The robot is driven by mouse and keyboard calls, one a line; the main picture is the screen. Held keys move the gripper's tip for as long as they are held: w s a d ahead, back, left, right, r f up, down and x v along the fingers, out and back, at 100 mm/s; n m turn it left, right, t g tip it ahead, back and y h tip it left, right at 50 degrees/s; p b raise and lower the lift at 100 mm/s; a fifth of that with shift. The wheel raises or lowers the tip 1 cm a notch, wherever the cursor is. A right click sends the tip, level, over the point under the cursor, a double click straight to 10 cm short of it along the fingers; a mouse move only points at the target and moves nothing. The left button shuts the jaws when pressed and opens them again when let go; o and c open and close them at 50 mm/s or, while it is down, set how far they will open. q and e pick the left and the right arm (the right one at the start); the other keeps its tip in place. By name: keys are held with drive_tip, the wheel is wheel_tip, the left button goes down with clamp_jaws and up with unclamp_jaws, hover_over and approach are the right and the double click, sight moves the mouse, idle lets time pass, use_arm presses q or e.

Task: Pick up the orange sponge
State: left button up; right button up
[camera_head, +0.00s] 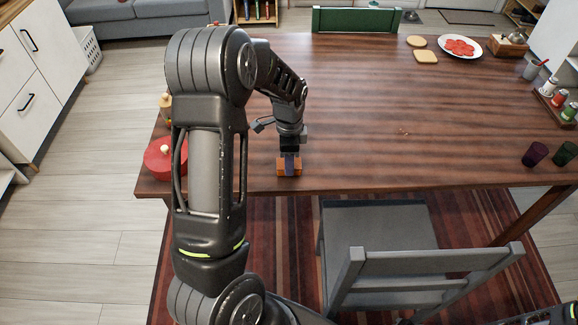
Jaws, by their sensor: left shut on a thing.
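The orange sponge (283,170) is a small block at the near edge of the wooden table (365,120). My left gripper (289,163) points down over it, with its fingers around the block's middle, shut on it. The fingers hide part of the sponge. I cannot tell whether the sponge rests on the table or is slightly raised. My right gripper cannot be made out.
A red pot (160,160) stands left of my left arm. A grey chair (400,250) is at the near side. Dark cups (535,154), a plate of red slices (460,47) and bread slices (425,56) lie to the right. The table's middle is mostly clear.

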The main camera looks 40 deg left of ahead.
use_arm(q)
clamp_jaws()
drive_tip(key=shift+r, duration=0.1)
drive_tip(key=shift+r, duration=0.2)
wheel_tip(320, 180, up, 9)
drive_tip(key=b, duration=0.1)
drive_tip(key=shift+r, duration=0.2)
